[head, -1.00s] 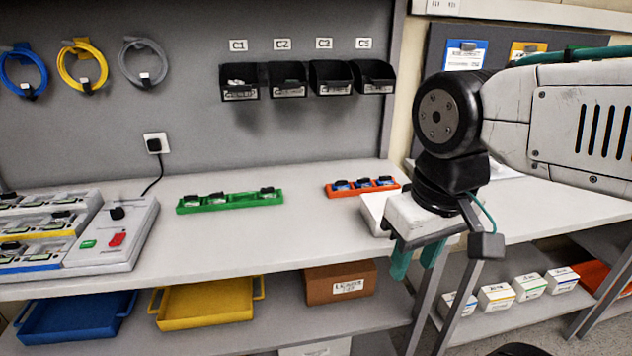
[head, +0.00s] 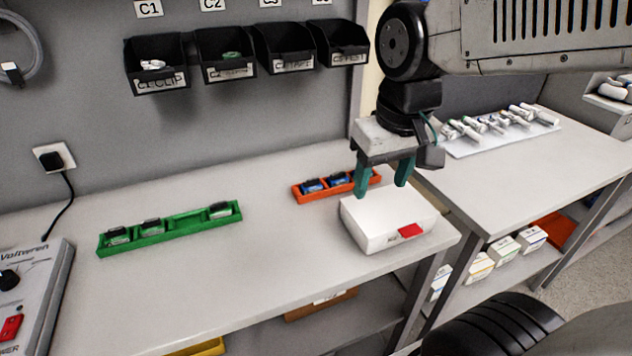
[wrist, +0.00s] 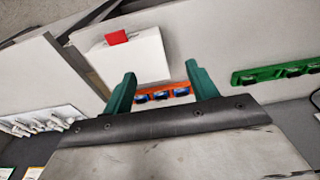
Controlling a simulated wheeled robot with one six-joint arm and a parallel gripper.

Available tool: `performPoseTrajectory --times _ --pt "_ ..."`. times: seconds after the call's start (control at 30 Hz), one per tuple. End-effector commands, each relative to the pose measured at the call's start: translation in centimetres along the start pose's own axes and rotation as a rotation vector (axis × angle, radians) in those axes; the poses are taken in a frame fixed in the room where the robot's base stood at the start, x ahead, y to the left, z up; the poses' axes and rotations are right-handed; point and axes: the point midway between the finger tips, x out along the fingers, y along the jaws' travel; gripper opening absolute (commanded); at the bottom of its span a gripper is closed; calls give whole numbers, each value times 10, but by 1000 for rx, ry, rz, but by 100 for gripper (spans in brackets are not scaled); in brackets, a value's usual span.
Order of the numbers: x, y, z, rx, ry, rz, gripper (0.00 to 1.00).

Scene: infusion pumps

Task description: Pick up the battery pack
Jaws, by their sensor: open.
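Small dark-topped packs sit in two trays, and I cannot tell which is the battery pack of the task. The orange tray (head: 326,195) at the back holds blue packs (head: 312,185) with dark tops. It also shows in the wrist view, beyond and between my fingers, with several blue packs (wrist: 159,95). The green tray (head: 170,235) to the left holds pale packs (head: 151,227) with dark tops and has an empty stretch. My gripper (head: 384,187) has teal fingers, spread and empty. In the head view it overlaps the orange tray's right end and the white box.
A white box (head: 385,225) with a red tab stands at the table's right front corner. A grey device (head: 35,300) stands at the left. Black bins (head: 157,75) hang on the back wall. A second table at right holds a pale tray (head: 540,130). The table middle is clear.

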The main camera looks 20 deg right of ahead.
Motion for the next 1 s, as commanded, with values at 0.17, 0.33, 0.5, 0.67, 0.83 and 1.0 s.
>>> performPoseTrajectory --times 0.17,0.33,0.5,0.67,0.83,1.0 --pt "33 -9 -85 -2 36 0 58" --pt "69 -18 -148 -1 78 -2 58" --pt "94 -24 -182 -1 103 -5 58" --pt "109 -25 -192 0 111 -6 58" --pt "128 -25 -193 0 110 -5 58" --pt "151 -27 -195 0 109 -6 58"
